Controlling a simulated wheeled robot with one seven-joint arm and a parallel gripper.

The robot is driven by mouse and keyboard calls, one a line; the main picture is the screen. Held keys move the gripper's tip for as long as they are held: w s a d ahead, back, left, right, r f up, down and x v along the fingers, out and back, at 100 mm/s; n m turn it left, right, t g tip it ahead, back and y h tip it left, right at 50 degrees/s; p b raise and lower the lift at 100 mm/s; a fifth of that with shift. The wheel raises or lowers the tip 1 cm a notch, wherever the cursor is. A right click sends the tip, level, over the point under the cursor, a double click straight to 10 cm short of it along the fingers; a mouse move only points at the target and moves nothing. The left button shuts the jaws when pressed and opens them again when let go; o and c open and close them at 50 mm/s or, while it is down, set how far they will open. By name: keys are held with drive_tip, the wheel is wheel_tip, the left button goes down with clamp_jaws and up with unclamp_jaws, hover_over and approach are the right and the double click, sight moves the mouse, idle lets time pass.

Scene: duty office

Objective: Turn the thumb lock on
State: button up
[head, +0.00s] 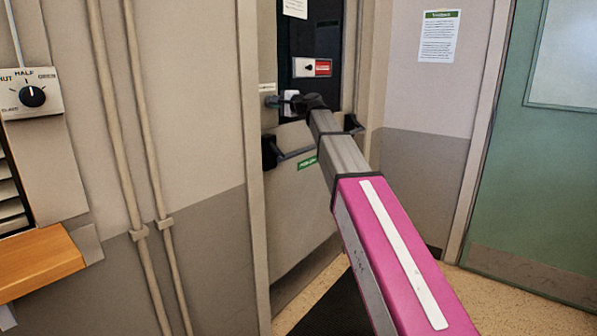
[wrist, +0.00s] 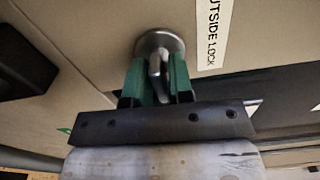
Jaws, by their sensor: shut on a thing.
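The thumb lock (wrist: 155,64) is a silver turn piece on a round metal rose, seen at the top middle of the wrist view. My gripper (wrist: 157,84) has its two green fingers closed on either side of the turn piece. A white label (wrist: 212,35) reading "OUTSIDE LOCK" is to the right of the rose. In the head view my gripper (head: 274,101) reaches to the left edge of the beige door (head: 305,220), and the lock itself is hidden or too small to make out.
A black handle (head: 270,151) projects from the door just below my gripper. A panel with a red part (head: 322,68) sits above it on the dark door window (head: 325,38). A rotary knob (head: 32,96) and wooden ledge (head: 38,262) are at left; a green door (head: 530,190) is at right.

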drive_tip(key=o, duration=0.6)
drive_tip(key=shift+o, duration=0.2)
drive_tip(key=shift+s+d, duration=0.1)
drive_tip(key=v, duration=0.8)
drive_tip(key=shift+s+d, duration=0.25)
drive_tip(key=shift+d, duration=0.05)
drive_tip(key=s+d+f+n+g+h, duration=0.1)
drive_tip(key=s+d+f+g+h, duration=0.15)
drive_tip(key=f, duration=1.05)
drive_tip(key=s+d+f+n+g+h, duration=0.1)
drive_tip(key=s+d+f+n+h, duration=0.2)
drive_tip(key=f, duration=0.9)
drive_tip(key=s+d+f+g+h, duration=0.25)
drive_tip(key=s+f, duration=0.25)
drive_tip(key=f, duration=0.8)
drive_tip(key=s+d+f+n+g+h, duration=0.2)
drive_tip(key=s+d+f, duration=0.4)
drive_tip(key=s+f, duration=0.4)
drive_tip(key=s+d+f+n+g+h, duration=0.2)
drive_tip(key=s+d+f, duration=0.4)
drive_tip(key=s+f, duration=0.5)
drive_tip(key=shift+f+g+h, duration=0.35)
drive_tip(key=shift+g+h, duration=0.15)
drive_tip(key=shift+h, duration=0.6)
